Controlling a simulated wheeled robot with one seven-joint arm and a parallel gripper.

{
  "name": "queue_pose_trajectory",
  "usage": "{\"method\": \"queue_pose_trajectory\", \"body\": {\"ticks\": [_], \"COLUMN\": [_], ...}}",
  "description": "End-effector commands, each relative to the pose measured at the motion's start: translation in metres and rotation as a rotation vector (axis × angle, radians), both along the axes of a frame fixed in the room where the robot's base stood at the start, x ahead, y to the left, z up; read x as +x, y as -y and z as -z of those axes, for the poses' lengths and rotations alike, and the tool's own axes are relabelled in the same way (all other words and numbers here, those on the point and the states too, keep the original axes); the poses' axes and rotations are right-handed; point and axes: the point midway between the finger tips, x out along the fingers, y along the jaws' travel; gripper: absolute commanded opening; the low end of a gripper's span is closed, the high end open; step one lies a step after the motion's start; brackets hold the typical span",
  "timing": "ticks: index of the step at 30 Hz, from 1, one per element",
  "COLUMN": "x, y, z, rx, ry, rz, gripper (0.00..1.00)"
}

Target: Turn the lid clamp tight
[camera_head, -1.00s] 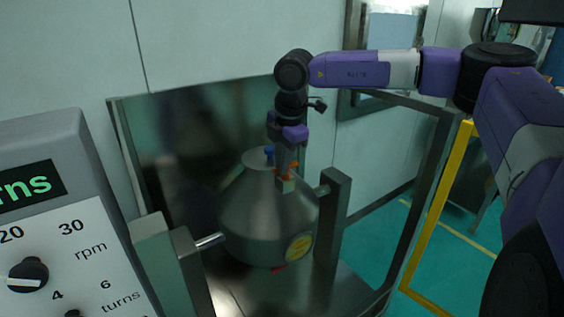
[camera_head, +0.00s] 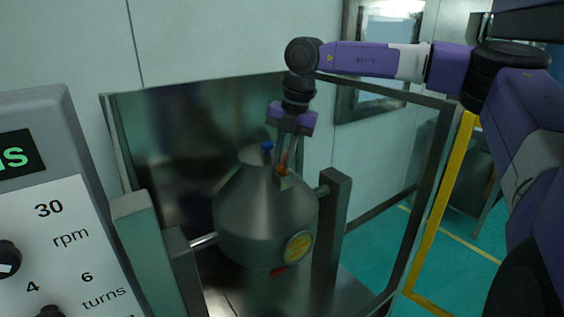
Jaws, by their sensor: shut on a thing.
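A grey metal cone-shaped vessel (camera_head: 240,215) hangs between two posts inside a metal frame. A small blue part (camera_head: 267,146) stands at its top. The lid clamp (camera_head: 284,168) shows as a small orange part on the upper right of the cone. My gripper (camera_head: 281,172) points down at the clamp from above, its fingers shut on it. The fingers hide much of the clamp, so its exact angle cannot be told.
A grey control panel (camera_head: 75,215) with knobs stands close at the left. Two upright posts (camera_head: 331,240) flank the vessel. A metal back panel (camera_head: 165,140) stands behind it, and a yellow rail (camera_head: 441,210) at the right.

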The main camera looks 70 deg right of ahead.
Motion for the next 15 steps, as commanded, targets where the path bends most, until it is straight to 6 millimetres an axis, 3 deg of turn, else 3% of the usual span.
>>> {"method": "queue_pose_trajectory", "body": {"ticks": [15], "x": [-0.0054], "y": [0.0057], "z": [-0.0019], "rx": [-0.002], "ry": [0.000], "rz": [-0.486], "gripper": [0.00]}}
